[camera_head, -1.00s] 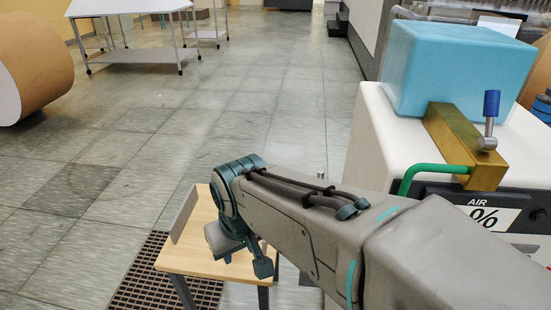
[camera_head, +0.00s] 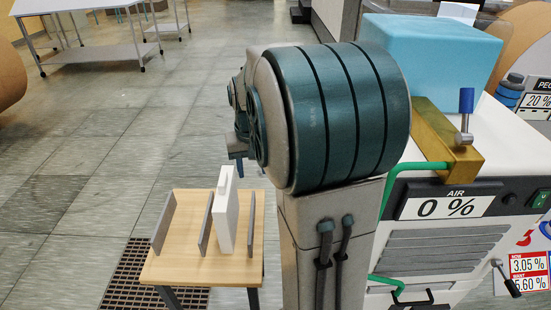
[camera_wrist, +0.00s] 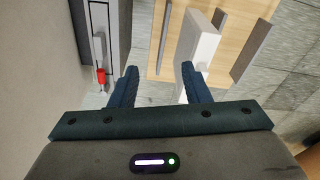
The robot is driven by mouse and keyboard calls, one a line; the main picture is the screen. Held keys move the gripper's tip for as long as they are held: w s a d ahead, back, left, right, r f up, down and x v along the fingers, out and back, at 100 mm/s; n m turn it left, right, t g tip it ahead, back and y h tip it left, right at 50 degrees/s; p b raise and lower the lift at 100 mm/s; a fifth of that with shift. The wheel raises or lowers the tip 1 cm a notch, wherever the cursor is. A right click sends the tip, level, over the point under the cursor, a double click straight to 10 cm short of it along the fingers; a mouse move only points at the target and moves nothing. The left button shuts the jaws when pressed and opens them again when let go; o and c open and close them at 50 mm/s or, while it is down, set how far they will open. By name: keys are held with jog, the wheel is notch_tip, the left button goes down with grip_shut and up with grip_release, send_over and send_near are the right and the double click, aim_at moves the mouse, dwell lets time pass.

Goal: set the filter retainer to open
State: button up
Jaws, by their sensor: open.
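No label in view names the filter retainer, so I cannot tell for sure which part it is. A small red-ended lever (camera_wrist: 101,77) shows in the wrist view at a recess in a grey housing, left of my fingers. A blue-handled lever (camera_head: 466,105) stands upright on a brass block (camera_head: 445,135) on the white machine. My gripper (camera_wrist: 160,70) is open and empty, its dark fingers apart. It is above and near the small wooden table. In the head view my arm hides most of it and part of the machine's near side.
The wooden table (camera_head: 182,262) has upright grey dividers and a white slab (camera_head: 225,218) standing on it. A light blue block (camera_head: 430,55) sits on the machine. The machine's AIR display (camera_head: 448,207) reads 0 %. Open tiled floor lies at left.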

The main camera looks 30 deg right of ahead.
jog(key=w+d+f+m+g+h+p, duration=0.1)
jog(key=w+d+f, duration=0.35)
jog(key=d, duration=0.55)
jog(key=w+d+f+m+g+h+p, duration=0.1)
jog(key=w+d+f+m+g+p, duration=0.1)
jog(key=w+d+f, duration=0.5)
jog(key=d+f, duration=0.1)
jog(key=f, duration=0.2)
jog(key=s+d+f+p, duration=0.1)
jog(key=d+f, duration=0.1)
jog(key=f, duration=0.1)
jog(key=s+d+f+p, duration=0.1)
jog(key=d+f, duration=0.1)
jog(key=f, duration=0.1)
jog(key=shift+s+f, duration=0.25)
jog(key=shift+f, duration=0.15)
grip_shut()
